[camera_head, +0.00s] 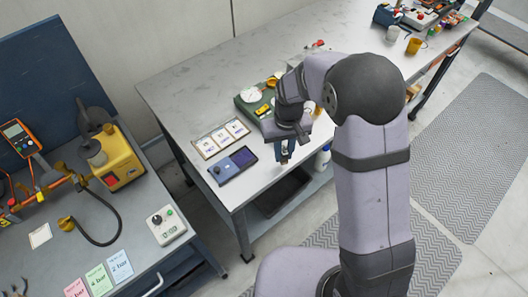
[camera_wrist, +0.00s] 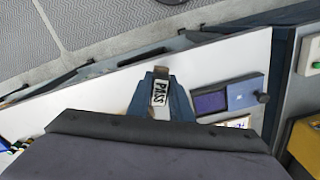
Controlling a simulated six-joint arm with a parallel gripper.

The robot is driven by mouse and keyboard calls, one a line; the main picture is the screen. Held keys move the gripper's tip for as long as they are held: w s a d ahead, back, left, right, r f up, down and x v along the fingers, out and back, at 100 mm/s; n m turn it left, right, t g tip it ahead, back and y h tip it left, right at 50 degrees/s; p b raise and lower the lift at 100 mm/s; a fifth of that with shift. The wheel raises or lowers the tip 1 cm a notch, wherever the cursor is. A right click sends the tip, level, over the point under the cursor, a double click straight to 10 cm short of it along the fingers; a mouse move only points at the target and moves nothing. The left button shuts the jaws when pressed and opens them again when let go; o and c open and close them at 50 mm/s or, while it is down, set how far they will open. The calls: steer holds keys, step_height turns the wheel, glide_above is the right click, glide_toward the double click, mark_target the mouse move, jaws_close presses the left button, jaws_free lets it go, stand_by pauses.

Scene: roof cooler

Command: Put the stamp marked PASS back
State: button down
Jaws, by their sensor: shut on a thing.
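The stamp marked PASS (camera_wrist: 160,93) shows its white label with black letters in the wrist view. It sits between the two blue fingers of my gripper (camera_wrist: 161,100), which is shut on it. In the head view my gripper (camera_head: 285,152) is near the front edge of the white-topped table (camera_head: 190,85), to the right of the dark blue pad unit (camera_head: 233,166). The pad unit also shows in the wrist view (camera_wrist: 228,98). The stamp is too small to make out in the head view. A green tray (camera_head: 245,104) lies behind my gripper, partly hidden by my arm.
A framed set of cards (camera_head: 221,139) lies behind the pad unit. A white roll-like item (camera_head: 252,94) is by the green tray. A side bench holds a yellow machine (camera_head: 118,160) and a control box (camera_head: 166,226). The table's back left is clear.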

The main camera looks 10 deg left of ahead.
steer(key=shift+n, duration=0.8)
steer(key=w+a, duration=0.1)
steer(key=a, duration=0.1)
steer(key=w+a+r, duration=0.1)
steer(key=w, duration=0.1)
steer(key=w+a, duration=0.1)
steer(key=a, duration=0.1)
steer(key=shift+w+a+r+b, duration=0.2)
steer(key=shift+a+r+b, duration=0.1)
steer(key=shift+a+b, duration=0.05)
steer(key=r+n, duration=0.1)
steer(key=r, duration=0.1)
steer(key=w+r+n, duration=0.1)
steer(key=r+n, duration=0.1)
steer(key=r, duration=0.1)
steer(key=shift+w+a+r, duration=0.1)
steer(key=shift+a, duration=0.1)
steer(key=shift+f+p, duration=1.8)
steer(key=shift+f, duration=3.2)
steer(key=shift+f, duration=0.1)
steer(key=c, duration=1.6)
jaws_free()
